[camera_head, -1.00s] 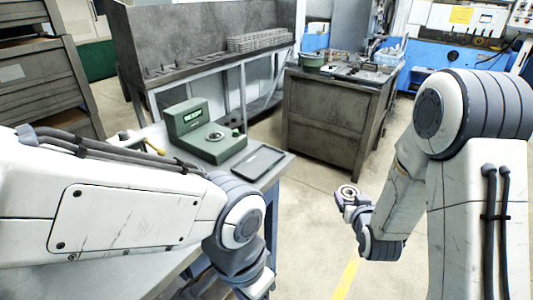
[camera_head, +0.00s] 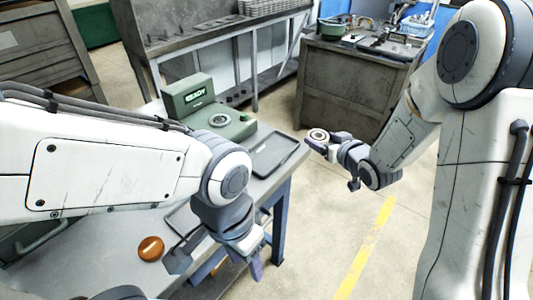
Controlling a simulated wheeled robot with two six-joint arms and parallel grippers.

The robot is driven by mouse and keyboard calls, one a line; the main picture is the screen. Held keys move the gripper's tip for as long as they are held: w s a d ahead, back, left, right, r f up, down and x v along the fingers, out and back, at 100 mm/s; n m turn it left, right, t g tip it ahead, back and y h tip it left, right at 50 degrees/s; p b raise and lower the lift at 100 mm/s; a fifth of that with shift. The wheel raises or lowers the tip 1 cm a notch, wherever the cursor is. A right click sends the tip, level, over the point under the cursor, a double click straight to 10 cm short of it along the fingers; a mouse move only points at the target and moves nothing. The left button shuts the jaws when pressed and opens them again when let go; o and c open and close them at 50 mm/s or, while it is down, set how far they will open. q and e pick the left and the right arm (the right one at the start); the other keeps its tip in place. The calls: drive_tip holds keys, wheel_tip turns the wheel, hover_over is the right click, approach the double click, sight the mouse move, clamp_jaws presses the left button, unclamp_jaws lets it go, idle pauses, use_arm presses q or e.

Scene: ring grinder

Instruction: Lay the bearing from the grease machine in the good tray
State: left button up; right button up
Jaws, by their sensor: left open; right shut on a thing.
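My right gripper (camera_head: 320,143) is shut on a ring-shaped bearing (camera_head: 318,134), held out flat over the floor, just right of the bench. A dark shallow tray (camera_head: 262,172) lies on the bench's right end, left of the bearing, and looks empty. A second tray (camera_head: 172,222) is partly hidden behind my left arm. I cannot tell which is the good tray. My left gripper (camera_head: 218,265) is open and empty over the bench's front edge. A green machine (camera_head: 186,97) reading READY has a round metal seat (camera_head: 219,120); I cannot tell if it is the grease machine.
An orange-brown round object (camera_head: 151,248) lies on the grey bench (camera_head: 90,262), left of my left gripper. A dark cabinet (camera_head: 350,85) with tools on top stands behind my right gripper. A grey rack bench (camera_head: 180,30) stands behind. The floor (camera_head: 325,215) by the yellow line is clear.

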drive_tip(key=a+r+n+g+y, duration=0.1)
drive_tip(key=n+y, duration=0.1)
drive_tip(key=s+a+r+n+g+y, duration=0.1)
drive_tip(key=y, duration=0.1)
drive_tip(key=shift+s+a+r+n, duration=0.1)
drive_tip(key=shift+a+r+n, duration=0.3)
drive_tip(key=shift+s+a+r+n+g+y, duration=0.15)
drive_tip(key=shift+s+a+n+g+y, duration=0.05)
drive_tip(key=shift+s+n+g+y, duration=0.55)
drive_tip(key=shift+w+a+f, duration=0.1)
drive_tip(key=shift+a+f, duration=0.1)
drive_tip(key=shift+a, duration=0.1)
drive_tip(key=b, duration=0.1)
hover_over(275, 157)
wheel_tip(275, 157, down, 6)
drive_tip(key=shift+d+f, duration=0.15)
drive_tip(key=shift+f, duration=0.25)
drive_tip(key=shift+w+f, duration=0.1)
drive_tip(key=shift+f, duration=1.75)
